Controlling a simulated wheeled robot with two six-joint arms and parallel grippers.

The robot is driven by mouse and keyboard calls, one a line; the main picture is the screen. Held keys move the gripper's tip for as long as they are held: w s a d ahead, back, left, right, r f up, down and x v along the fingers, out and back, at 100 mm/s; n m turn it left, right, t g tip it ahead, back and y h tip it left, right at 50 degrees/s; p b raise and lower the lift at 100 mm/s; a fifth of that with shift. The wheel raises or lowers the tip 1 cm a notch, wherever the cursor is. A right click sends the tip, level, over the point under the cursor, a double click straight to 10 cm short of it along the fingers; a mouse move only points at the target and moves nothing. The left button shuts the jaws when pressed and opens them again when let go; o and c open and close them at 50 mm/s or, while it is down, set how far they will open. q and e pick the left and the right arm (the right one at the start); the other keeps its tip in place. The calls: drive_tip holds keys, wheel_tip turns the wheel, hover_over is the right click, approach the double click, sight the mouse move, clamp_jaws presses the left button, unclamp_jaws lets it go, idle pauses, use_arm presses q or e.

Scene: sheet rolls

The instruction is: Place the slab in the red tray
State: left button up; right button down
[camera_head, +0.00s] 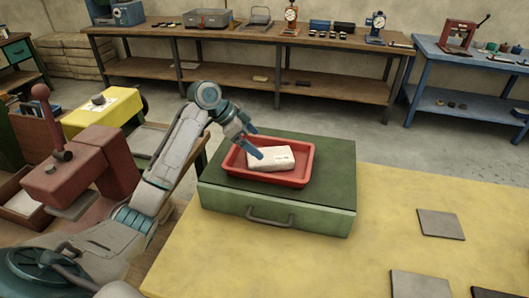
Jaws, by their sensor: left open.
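A red tray (299,178) sits on top of a green case (290,211) on the yellow table. A pale, whitish slab-like block (272,158) lies inside the red tray, its lower faces partly hidden by the tray's near wall. My left gripper (254,144) is open above the left part of the tray, beside the pale block's upper left. I cannot tell whether a fingertip touches the block. My right gripper does not show.
Flat grey plates (440,224) lie on the right of the yellow table (330,262). A reddish press-like machine (85,170) stands at left by my arm. Workbenches with gauges stand at the back.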

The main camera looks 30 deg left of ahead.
use_arm(q)
drive_tip(key=v, duration=0.2)
drive_tip(key=shift+s+a+r, duration=0.15)
drive_tip(key=shift+a+r, duration=0.05)
drive_tip(key=shift+r, duration=0.1)
drive_tip(key=shift+s+a+r, duration=0.25)
drive_tip(key=shift+r, duration=0.2)
